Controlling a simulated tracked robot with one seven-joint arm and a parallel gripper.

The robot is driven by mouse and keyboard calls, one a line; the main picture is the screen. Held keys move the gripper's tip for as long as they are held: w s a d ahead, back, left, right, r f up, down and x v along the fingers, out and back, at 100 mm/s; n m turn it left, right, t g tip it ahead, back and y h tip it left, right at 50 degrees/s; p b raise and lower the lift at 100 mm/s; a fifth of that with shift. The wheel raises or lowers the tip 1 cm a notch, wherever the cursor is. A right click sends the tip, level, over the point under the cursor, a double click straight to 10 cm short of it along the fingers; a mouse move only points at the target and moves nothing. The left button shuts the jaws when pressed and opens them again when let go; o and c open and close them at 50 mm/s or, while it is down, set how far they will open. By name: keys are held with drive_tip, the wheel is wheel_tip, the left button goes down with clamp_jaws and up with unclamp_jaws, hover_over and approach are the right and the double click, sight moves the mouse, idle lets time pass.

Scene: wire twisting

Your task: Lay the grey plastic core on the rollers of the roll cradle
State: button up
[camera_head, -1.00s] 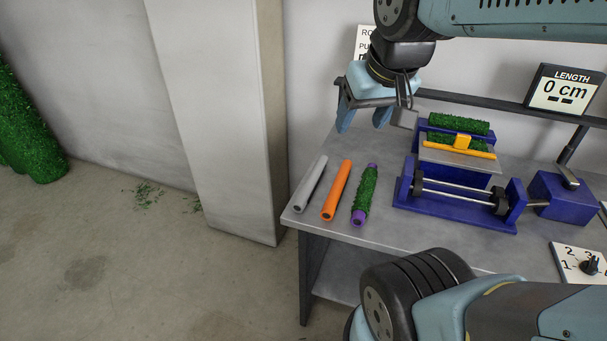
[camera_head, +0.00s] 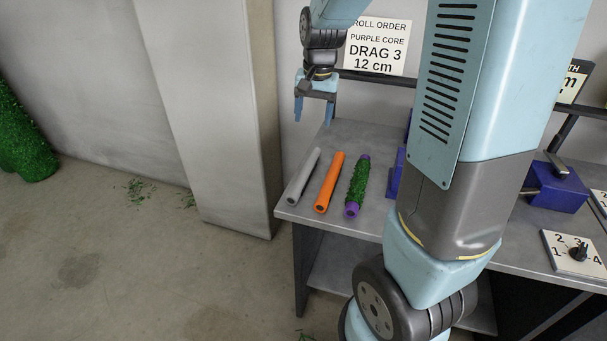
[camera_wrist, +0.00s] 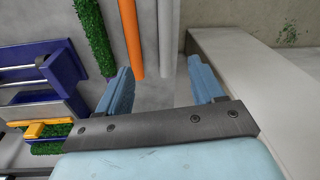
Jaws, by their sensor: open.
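The grey plastic core (camera_head: 304,176) lies on the table at the left end of a row of three cores. It also shows in the wrist view (camera_wrist: 169,38), ahead of my fingers. My gripper (camera_head: 313,109) is open and empty, above the table's back left corner, behind and above the grey core and apart from it. In the wrist view my gripper's fingers (camera_wrist: 161,85) stand wide apart. The roll cradle is mostly hidden behind my arm in the head view; part of its blue frame and a metal roller (camera_wrist: 20,73) show at the left of the wrist view.
An orange core (camera_head: 329,183) and a purple core wrapped in green turf (camera_head: 357,186) lie right of the grey one. A sign (camera_head: 376,46) reads purple core, drag 3, 12 cm. A pale pillar (camera_head: 223,120) stands left of the table. A dial (camera_head: 578,253) is at right.

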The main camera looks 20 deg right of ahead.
drive_tip(key=m+g, duration=0.1)
drive_tip(key=m, duration=0.1)
hover_over(304, 169)
wheel_tip(304, 169, down, 8)
wheel_tip(304, 169, down, 14)
drive_tip(key=shift+d, duration=0.15)
drive_tip(key=shift+c, duration=0.2)
drive_tip(key=c, duration=1.1)
drive_tip(key=shift+r, duration=0.1)
drive_tip(key=shift+c, duration=0.3)
